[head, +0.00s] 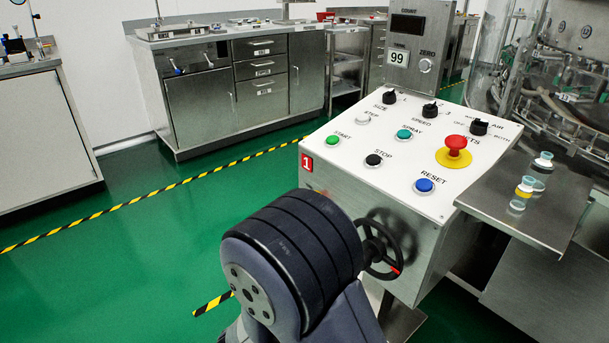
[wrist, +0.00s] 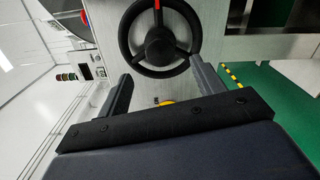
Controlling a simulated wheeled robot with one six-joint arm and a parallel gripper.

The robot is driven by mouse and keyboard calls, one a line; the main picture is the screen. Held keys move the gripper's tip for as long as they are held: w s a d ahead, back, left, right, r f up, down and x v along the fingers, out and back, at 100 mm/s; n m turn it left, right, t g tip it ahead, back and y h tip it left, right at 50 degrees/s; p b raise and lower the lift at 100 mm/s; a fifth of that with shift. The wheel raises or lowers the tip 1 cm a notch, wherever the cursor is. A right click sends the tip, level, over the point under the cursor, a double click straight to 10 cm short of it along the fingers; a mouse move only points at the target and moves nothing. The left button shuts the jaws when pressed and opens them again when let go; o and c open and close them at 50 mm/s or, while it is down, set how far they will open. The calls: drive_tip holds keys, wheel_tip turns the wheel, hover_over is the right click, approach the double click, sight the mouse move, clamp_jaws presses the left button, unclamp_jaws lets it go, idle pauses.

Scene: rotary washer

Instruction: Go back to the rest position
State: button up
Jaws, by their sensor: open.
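My gripper (wrist: 160,90) is open and empty in the wrist view, its two fingers spread apart. A black handwheel (wrist: 157,48) with a red mark is just beyond the fingertips, on the metal side of the control box. No contact between fingers and wheel can be made out. In the head view my arm's dark rounded link fills the lower middle and hides my gripper. The handwheel (head: 382,249) shows to the right of that link, partly covered by it. The control panel (head: 400,150) has coloured buttons, knobs and a red emergency stop (head: 455,147).
A metal shelf (head: 490,210) with small vials (head: 522,192) juts out right of the panel. The glass-guarded washer (head: 560,70) stands behind it. Steel cabinets (head: 240,85) line the back wall. Green floor with a yellow-black stripe (head: 150,195) is clear at left.

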drive_tip(key=b+x, duration=0.2)
drive_tip(key=x, duration=0.7)
drive_tip(key=shift+a, duration=0.15)
